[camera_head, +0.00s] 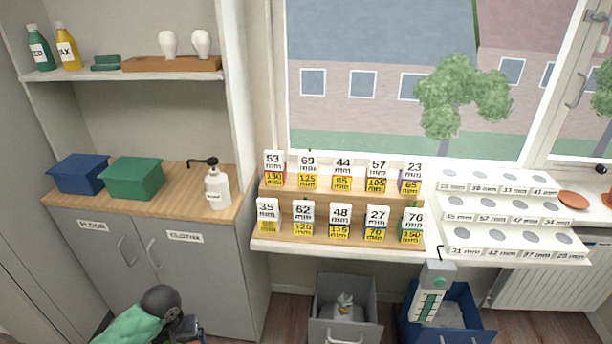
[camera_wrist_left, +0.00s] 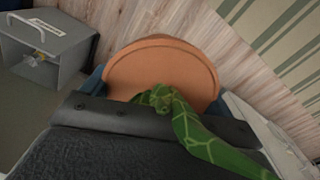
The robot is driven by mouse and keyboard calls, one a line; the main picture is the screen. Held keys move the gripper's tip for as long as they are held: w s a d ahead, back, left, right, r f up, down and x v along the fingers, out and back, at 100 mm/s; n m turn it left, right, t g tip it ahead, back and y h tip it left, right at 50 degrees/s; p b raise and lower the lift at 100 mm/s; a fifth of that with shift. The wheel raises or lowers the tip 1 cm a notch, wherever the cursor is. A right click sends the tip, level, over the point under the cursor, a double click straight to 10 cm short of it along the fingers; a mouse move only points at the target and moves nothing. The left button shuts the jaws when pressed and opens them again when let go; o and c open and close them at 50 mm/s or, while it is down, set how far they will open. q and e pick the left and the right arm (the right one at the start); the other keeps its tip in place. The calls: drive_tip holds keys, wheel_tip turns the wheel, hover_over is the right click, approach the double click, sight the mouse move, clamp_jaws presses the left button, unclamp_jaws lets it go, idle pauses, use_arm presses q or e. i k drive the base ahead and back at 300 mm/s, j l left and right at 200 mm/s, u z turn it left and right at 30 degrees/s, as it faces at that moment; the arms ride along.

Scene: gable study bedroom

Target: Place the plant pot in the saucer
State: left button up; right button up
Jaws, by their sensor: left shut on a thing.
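My left gripper (camera_wrist_left: 150,118) fills the lower part of the left wrist view as dark jaws. It is shut on a round terracotta thing, which I take for the plant pot (camera_wrist_left: 135,72), just beyond the jaws. A green patterned leaf or stem (camera_wrist_left: 190,125) lies in front of the pot and over the jaw. In the head view a terracotta dish, likely the saucer (camera_head: 573,200), lies on the sill at the right. Part of my left arm shows at the bottom left there; the pot cannot be made out in it. My right gripper is out of view.
A stepped stand of numbered cards (camera_head: 340,186) and a white tiered rack (camera_head: 515,212) stand below the window. A grey bin (camera_head: 345,325) and a blue bin (camera_head: 470,332) are on the floor. A white scale (camera_head: 433,290) hangs at the front edge. A counter is at the left.

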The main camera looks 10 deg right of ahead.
sight(572, 201)
drive_tip(key=k+z, duration=0.15)
drive_tip(key=z, duration=0.3)
drive_tip(key=k+l+z, duration=0.1)
drive_tip(key=z, duration=0.35)
drive_tip(key=i+l+z, duration=0.1)
drive_tip(key=l+z, duration=0.15)
drive_tip(key=i+l+z, duration=0.15)
drive_tip(key=l+z, duration=0.15)
drive_tip(key=i+l+z, duration=0.25)
drive_tip(key=l, duration=0.15)
drive_tip(key=i+l, duration=0.25)
drive_tip(key=l, duration=0.15)
drive_tip(key=i+l, duration=0.25)
drive_tip(key=l, duration=0.15)
drive_tip(key=i+l, duration=0.25)
drive_tip(key=l, duration=0.15)
drive_tip(key=i+l, duration=0.25)
drive_tip(key=l, duration=0.15)
